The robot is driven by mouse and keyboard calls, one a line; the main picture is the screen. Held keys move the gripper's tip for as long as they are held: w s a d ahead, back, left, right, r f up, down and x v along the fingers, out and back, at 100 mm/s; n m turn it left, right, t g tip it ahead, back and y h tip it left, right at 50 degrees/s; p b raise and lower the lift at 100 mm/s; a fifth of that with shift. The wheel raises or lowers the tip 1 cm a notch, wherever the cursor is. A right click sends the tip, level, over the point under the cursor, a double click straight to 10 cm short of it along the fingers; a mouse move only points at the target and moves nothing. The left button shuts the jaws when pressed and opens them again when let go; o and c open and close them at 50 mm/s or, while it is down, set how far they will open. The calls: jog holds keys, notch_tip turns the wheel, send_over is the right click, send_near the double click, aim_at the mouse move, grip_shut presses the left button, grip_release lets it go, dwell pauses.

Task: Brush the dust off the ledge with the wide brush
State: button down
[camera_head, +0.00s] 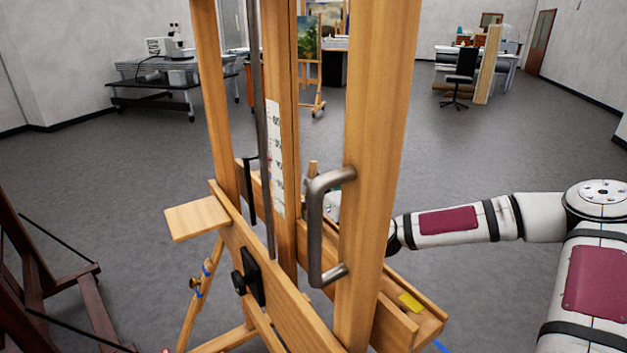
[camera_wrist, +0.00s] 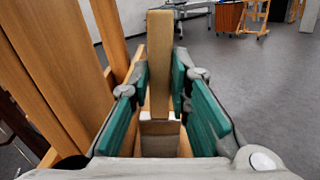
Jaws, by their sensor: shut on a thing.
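In the wrist view my gripper (camera_wrist: 161,85) has its green-padded fingers on both sides of a flat pale wooden piece, which looks like the wide brush (camera_wrist: 159,50). Its lower part and any bristles are not clear. In the head view my gripper (camera_head: 333,206) is mostly hidden behind the easel's right upright, with only a small part showing. The ledge (camera_head: 388,322) is the easel's long wooden tray, running from behind the uprights to the lower right. I cannot make out dust on it.
The easel's uprights (camera_head: 378,130) stand between the head camera and my gripper. A metal handle (camera_head: 315,230) sticks out from the right upright. A small yellow item (camera_head: 410,302) lies near the ledge's right end. A dark wooden frame (camera_head: 40,270) stands at left.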

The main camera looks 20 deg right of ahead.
jog(key=shift+p+v, duration=2.25)
jog(key=shift+v, duration=2.3)
jog(key=shift+w+d+r+b, duration=0.1)
jog(key=shift+w+b, duration=0.15)
jog(key=shift+w, duration=0.8)
jog(key=shift+w+d+r+b, duration=0.1)
jog(key=shift+w+b, duration=0.1)
jog(key=shift+w, duration=0.9)
jog(key=shift+b+x, duration=0.5)
jog(key=shift+x, duration=1.35)
jog(key=shift+a+f, duration=0.1)
jog(key=shift+a, duration=0.05)
jog(key=shift+b+x, duration=0.6)
jog(key=shift+x, duration=1.15)
jog(key=shift+b+x, duration=0.65)
jog(key=shift+x, duration=1.25)
